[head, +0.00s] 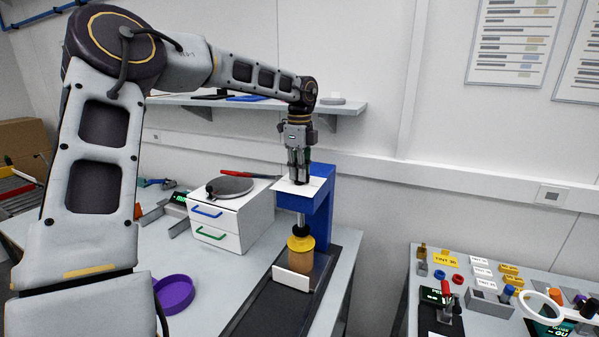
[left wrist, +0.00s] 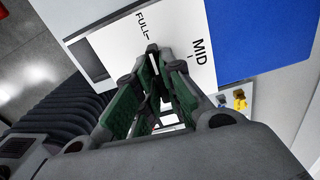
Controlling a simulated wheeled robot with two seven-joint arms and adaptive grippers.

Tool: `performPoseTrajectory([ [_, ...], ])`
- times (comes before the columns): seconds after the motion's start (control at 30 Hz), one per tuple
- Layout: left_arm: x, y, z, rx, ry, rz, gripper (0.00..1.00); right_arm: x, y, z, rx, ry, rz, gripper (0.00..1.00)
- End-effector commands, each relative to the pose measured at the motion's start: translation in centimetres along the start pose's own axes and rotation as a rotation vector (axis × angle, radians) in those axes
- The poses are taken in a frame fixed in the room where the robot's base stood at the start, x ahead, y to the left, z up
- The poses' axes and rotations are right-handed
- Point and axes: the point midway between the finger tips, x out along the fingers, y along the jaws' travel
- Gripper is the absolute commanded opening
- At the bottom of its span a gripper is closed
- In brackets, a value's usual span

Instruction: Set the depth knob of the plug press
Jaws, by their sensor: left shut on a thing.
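The plug press (head: 321,212) has a blue frame with a white dial plate (head: 286,187) on top. In the left wrist view the dial plate (left wrist: 110,48) shows the marks FULL and MID. My left gripper (head: 299,179) points straight down onto the plate. Its green-padded fingers (left wrist: 163,66) are shut on the depth knob, which is largely hidden between them. I cannot read the knob's pointer. Below the plate, a yellow and tan cylinder (head: 300,257) stands under the press's metal rod. My right gripper is not in view.
A white two-drawer box (head: 233,228) with a round dark plate stands left of the press. A purple dish (head: 174,294) lies at the front left. A shelf (head: 345,107) is on the wall behind. A second table at right holds several small parts.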

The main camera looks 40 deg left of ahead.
Motion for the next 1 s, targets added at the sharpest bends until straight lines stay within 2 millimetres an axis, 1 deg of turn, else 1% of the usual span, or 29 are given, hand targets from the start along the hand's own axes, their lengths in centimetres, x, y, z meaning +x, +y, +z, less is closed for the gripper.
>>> performPoseTrajectory([
  [0.03,-0.26,-0.15,0.08,-0.019,-0.002,-0.007,0.0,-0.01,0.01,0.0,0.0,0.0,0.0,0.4],
  [0.3,-0.27,-0.15,0.09,-0.081,-0.002,-0.007,0.0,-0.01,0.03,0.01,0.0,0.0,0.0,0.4],
  [0.7,-0.27,-0.15,0.11,-0.087,-0.002,-0.007,0.0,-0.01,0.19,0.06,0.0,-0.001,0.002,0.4],
  [0.73,-0.26,-0.15,0.1,-0.087,-0.002,-0.007,0.14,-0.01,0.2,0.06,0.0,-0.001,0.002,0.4],
  [0.87,-0.2,-0.1,0.08,-0.086,-0.002,-0.005,0.3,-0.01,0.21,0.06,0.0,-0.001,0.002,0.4],
  [1.0,-0.12,-0.06,0.05,-0.085,-0.001,-0.003,0.31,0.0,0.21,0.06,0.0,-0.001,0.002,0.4],
])
